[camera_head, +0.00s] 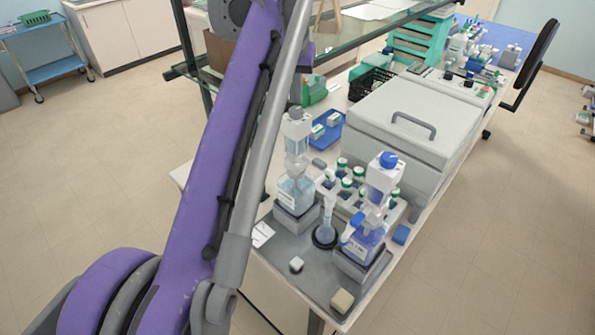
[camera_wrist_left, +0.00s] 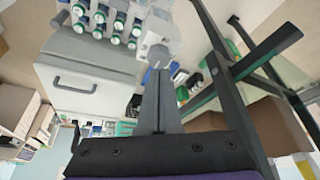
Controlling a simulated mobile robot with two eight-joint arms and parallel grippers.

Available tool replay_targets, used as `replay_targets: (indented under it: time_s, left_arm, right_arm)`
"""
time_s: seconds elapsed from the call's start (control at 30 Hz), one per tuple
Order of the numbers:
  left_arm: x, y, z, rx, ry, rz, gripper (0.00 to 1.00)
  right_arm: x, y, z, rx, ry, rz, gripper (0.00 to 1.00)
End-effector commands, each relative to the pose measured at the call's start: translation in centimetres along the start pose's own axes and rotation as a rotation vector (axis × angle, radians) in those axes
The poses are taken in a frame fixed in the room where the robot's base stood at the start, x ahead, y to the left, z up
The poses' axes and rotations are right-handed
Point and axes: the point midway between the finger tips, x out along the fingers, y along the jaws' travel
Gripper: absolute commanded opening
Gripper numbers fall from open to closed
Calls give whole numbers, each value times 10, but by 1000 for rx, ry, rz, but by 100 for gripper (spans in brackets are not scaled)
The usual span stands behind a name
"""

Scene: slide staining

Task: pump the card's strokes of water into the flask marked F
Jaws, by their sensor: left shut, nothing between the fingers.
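The left dispenser bottle (camera_head: 296,185) holds pale liquid and has a grey-white top; it stands on a grey block. The right dispenser bottle (camera_head: 370,220) has a blue cap and blue contents. A small clear flask (camera_head: 326,228) stands between them on a dark round base; I cannot read its mark. A white card (camera_head: 262,234) lies left of the bottles, its writing too small to read. My left gripper (camera_wrist_left: 160,72) is shut and empty, its tips near a grey knob (camera_wrist_left: 160,55) in the left wrist view. In the head view my arm largely hides it. My right gripper is not in view.
A rack of green-capped vials (camera_head: 343,185) stands behind the bottles. A large white lidded box (camera_head: 412,125) and a blue tray (camera_head: 326,135) are farther back. A glass shelf (camera_head: 345,40) overhangs the bench. Small pale blocks (camera_head: 342,300) lie near the front edge.

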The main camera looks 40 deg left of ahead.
Motion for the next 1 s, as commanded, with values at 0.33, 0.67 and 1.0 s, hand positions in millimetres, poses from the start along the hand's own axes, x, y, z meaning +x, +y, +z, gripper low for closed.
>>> replay_targets:
  time_s: [0.33,0.67,1.0]
  left_arm:
    - [0,0,0,0,0,0,0]
    - [-28,0,-12,-1,3,2,0]
    - [-46,0,-19,0,0,0,0]
  right_arm:
    - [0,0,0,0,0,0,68]
    - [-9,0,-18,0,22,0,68]
    - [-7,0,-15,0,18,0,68]
